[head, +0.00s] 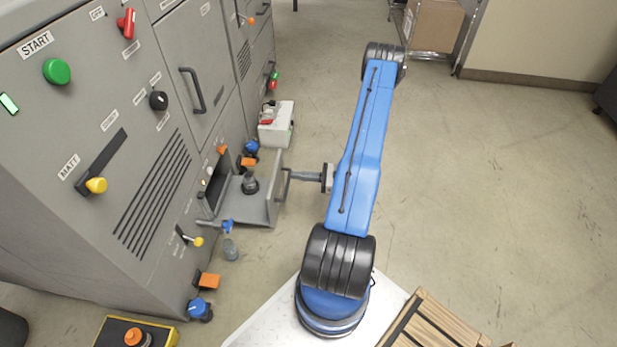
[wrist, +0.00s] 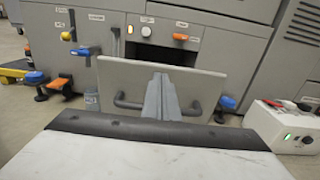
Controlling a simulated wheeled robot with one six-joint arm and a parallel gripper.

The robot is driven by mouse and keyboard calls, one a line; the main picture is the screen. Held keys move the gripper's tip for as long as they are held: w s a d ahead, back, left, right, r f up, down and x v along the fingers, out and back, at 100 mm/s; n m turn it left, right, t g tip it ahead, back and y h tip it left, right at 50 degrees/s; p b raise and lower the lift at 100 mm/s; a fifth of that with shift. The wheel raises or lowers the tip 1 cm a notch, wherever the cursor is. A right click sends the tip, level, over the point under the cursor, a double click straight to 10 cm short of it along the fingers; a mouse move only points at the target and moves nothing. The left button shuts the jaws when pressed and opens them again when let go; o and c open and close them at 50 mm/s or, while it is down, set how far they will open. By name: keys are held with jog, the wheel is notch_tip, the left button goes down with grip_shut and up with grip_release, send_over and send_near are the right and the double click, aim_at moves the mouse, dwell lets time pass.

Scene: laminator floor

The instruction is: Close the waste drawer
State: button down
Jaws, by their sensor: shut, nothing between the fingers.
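The waste drawer (head: 272,205) stands pulled out from the low front of the grey machine in the head view. Its grey front panel (wrist: 203,84) fills the middle of the wrist view. A dark bar handle (wrist: 130,103) runs across that panel. My gripper (wrist: 160,85) is shut and empty, pointing at the panel at the middle of the handle. In the head view my gripper (head: 293,175) is level with the drawer front, at the handle. I cannot tell whether the fingers touch the handle or panel. The fingers hide the handle's middle.
A white box with a green light (head: 276,128) stands on the floor behind the drawer. Blue and orange pedals or knobs (head: 208,281) stick out along the machine's base. A yellow-edged box (head: 160,327) lies at the lower left.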

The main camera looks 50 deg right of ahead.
aim_at(276, 174)
jog(key=shift+x, duration=2.95)
jog(key=shift+a, duration=0.1)
jog(key=x, duration=2.2)
jog(key=shift+w+a, duration=0.2)
jog(key=shift+w, duration=0.05)
